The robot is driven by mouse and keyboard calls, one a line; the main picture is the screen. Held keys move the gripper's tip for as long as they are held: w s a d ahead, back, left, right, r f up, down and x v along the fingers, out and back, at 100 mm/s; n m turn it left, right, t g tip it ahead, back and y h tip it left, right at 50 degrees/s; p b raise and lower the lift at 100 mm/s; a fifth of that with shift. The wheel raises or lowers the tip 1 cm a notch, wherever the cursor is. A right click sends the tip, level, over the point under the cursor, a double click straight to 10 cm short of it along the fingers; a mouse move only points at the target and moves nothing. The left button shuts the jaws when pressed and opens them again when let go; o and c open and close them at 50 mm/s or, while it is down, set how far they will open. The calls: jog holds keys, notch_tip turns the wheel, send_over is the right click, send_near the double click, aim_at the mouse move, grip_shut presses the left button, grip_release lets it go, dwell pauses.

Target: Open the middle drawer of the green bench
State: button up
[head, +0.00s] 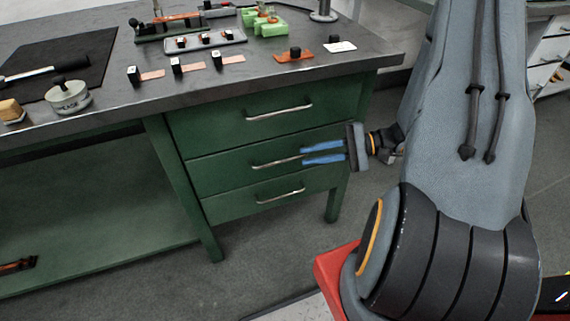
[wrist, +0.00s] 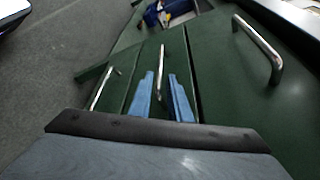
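The green bench (head: 158,160) has three stacked drawers under the right part of its top, and all look shut. The middle drawer (head: 222,170) has a metal bar handle (head: 270,163). My gripper (head: 304,157) is in front of this drawer, its two blue fingers pointing at the handle's right end. In the wrist view, the middle handle (wrist: 162,55) lies between the open fingers, with a gap visible on both sides. The top drawer handle (head: 278,112) and bottom drawer handle (head: 280,196) are free. How deep the handle sits between the fingers is hard to tell.
The bench top carries a dark mat (head: 60,62), a round grey weight (head: 68,95), small blocks with copper strips, a grey tray (head: 205,42) and green parts (head: 263,22). An open shelf is left of the drawers. The floor in front of the drawers is clear.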

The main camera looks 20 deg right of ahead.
aim_at(292, 158)
jog(key=x, duration=0.7)
jog(key=shift+a+f, duration=0.1)
jog(key=shift+a, duration=0.2)
jog(key=shift+c, duration=0.3)
grip_shut()
